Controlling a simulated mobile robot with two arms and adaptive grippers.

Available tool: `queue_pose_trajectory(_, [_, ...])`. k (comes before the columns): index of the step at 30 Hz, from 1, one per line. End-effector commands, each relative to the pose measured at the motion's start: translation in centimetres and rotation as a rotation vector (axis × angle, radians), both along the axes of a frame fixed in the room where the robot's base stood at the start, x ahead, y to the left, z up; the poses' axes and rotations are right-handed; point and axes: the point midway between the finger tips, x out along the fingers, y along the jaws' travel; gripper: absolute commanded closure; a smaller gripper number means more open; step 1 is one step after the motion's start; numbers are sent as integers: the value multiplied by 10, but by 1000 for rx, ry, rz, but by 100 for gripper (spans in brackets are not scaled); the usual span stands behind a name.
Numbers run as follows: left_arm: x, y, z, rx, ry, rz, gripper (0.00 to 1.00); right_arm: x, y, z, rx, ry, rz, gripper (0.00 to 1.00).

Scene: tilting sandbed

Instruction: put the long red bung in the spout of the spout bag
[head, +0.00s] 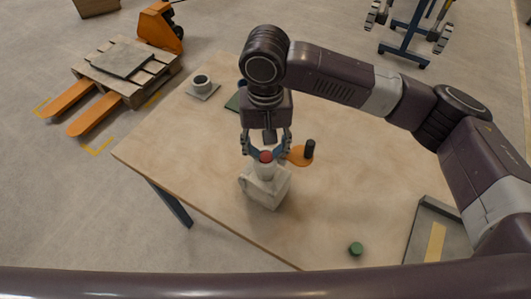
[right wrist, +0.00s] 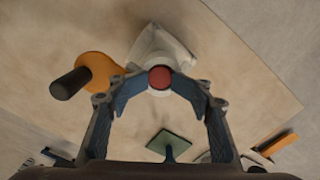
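The spout bag (head: 266,188) is a white, boxy bag standing on the table with its round spout upward. It also shows in the right wrist view (right wrist: 165,48). The red bung (head: 265,156) is at the mouth of the spout; only its round red top shows in the right wrist view (right wrist: 160,77), so its length and depth are hidden. My right gripper (head: 267,152) is above the bag, pointing down. Its fingers are spread on either side of the bung, with gaps to it in the right wrist view (right wrist: 161,90). My left gripper is not in view.
An orange disc with a black post (head: 309,150) stands close right of the bag. A green bung (head: 356,248) lies near the front. A grey tray (head: 418,236) is at the right, a grey cup (head: 202,80) at the back left. The left part of the table (head: 175,150) is clear.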

Motion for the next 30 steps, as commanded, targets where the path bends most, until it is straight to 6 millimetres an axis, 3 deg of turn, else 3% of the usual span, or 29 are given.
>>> queue_pose_trajectory(9, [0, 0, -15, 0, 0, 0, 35, 2, 2, 72, 5, -9, 1, 60])
queue_pose_trajectory(15, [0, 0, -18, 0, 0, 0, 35, 2, 2, 107, 3, -9, 0, 60])
queue_pose_trajectory(21, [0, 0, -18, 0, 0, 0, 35, 2, 2, 119, 3, -5, 0, 60])
queue_pose_trajectory(30, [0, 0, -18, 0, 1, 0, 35, 1, 2, 120, 4, -5, 0, 60])
